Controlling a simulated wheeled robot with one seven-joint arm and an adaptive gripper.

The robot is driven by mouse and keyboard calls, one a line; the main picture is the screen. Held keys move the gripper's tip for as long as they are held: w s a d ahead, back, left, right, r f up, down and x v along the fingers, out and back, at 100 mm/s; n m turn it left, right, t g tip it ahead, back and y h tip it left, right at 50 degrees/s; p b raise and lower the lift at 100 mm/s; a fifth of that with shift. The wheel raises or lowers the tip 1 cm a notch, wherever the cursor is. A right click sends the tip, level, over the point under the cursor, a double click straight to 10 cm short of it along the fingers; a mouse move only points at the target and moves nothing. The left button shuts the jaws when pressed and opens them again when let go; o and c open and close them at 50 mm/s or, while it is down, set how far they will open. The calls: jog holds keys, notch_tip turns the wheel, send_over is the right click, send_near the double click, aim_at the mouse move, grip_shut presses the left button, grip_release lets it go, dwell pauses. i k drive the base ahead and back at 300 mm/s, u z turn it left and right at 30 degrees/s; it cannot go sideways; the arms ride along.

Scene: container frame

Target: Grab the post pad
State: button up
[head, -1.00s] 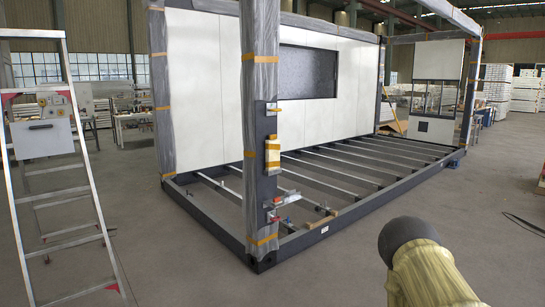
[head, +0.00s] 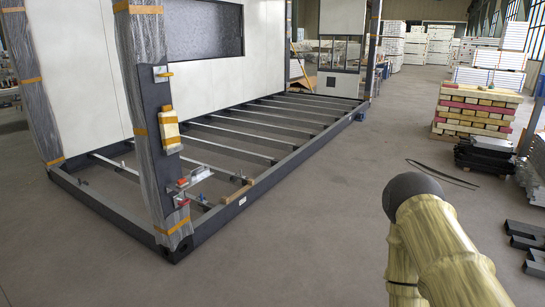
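A cream-yellow block (head: 170,130), which looks like the post pad, sits against the dark plate on the near corner post (head: 139,82). It is upright at about mid-height of the post, with orange bands at its top and bottom. Whether it is tied on or only hung there is too small to tell. My gripper is outside the view. Only a yellowish, dark-capped part of my arm shows at the lower right, well apart from the post.
The container frame's base rail (head: 285,170) runs back to the right from the post. Small metal fittings (head: 190,178) stick out below the pad. A timber stack (head: 474,112) and dark metal parts (head: 485,155) stand at right. The floor in front is clear.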

aim_at(168, 121)
jog(key=z, duration=0.25)
jog(key=i, duration=1.7)
jog(key=u, duration=0.55)
jog(key=i, duration=1.3)
jog(key=u, duration=1.3)
jog(key=i, duration=0.6)
jog(key=u, duration=0.4)
